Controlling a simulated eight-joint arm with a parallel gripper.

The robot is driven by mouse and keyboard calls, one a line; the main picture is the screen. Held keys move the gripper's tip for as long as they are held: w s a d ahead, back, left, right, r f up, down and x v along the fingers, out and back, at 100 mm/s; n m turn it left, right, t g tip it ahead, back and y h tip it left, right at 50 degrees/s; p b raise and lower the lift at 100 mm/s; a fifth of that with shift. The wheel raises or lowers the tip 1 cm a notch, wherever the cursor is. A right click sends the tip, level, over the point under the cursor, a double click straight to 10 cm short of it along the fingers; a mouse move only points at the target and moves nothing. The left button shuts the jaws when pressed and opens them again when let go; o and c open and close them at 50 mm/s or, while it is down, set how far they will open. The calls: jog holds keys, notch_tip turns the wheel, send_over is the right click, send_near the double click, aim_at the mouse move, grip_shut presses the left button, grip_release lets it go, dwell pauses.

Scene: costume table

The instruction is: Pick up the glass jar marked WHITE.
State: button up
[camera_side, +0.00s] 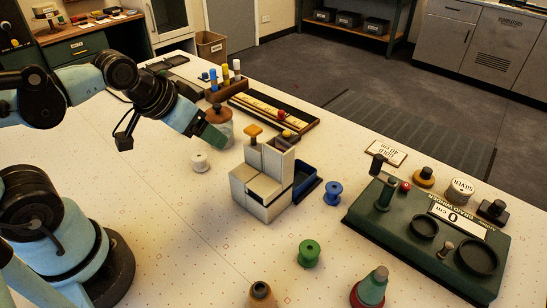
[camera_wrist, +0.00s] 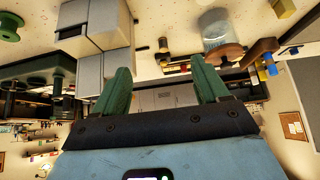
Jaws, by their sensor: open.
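A clear glass jar (camera_side: 219,130) with a brown lid stands left of centre in the side view, partly hidden behind my gripper. No WHITE marking can be read on it. The jar (camera_wrist: 214,27) also shows in the wrist view, upside down, at the upper right beyond the right finger. My gripper (camera_side: 213,136) is open, its green fingers in front of the jar in the side view. In the wrist view my gripper (camera_wrist: 163,86) has its fingers wide apart with nothing between them; the jar lies off to one side of that gap.
A pale grey block-shaped stand (camera_side: 262,186) is right of my gripper. A rack of coloured bottles (camera_side: 224,88) and a long tray (camera_side: 274,112) are behind. A tin marked SILVER (camera_side: 461,190) stands at right.

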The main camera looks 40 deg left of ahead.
jog(key=o, duration=0.4)
jog(key=shift+o, duration=0.2)
